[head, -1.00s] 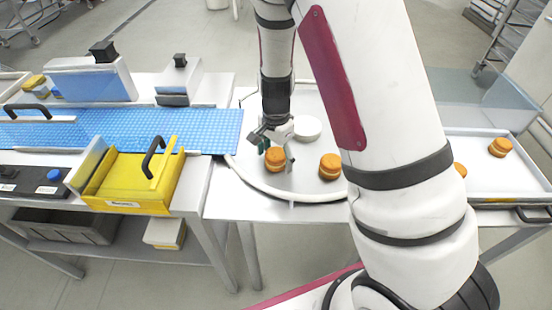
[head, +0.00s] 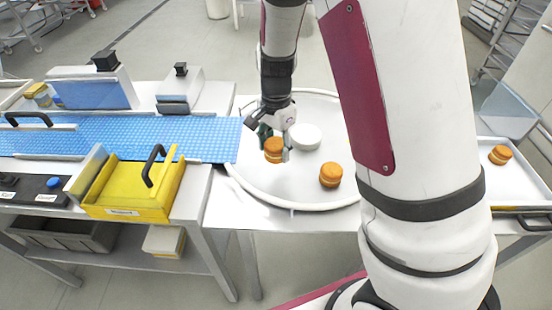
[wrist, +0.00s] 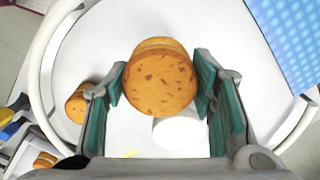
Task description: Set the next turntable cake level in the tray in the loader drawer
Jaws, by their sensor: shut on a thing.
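My gripper (head: 274,147) is shut on an orange-brown, speckled round cake (wrist: 160,82) with a pale filling band. The cake sits between the two green finger pads in the wrist view. It appears held just above the white turntable (head: 255,182), near its left side; the exact gap cannot be told. Another filled cake (head: 330,175) stands on the turntable to the right. The tray (head: 515,185) in the drawer at the right holds a cake (head: 500,155). My arm hides the tray's left part.
A white round hub (head: 305,136) stands on the turntable behind the held cake. A blue conveyor belt (head: 200,140) ends left of the turntable. A yellow bin (head: 125,190) sits at the belt's front. A clear panel (head: 508,110) stands behind the tray.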

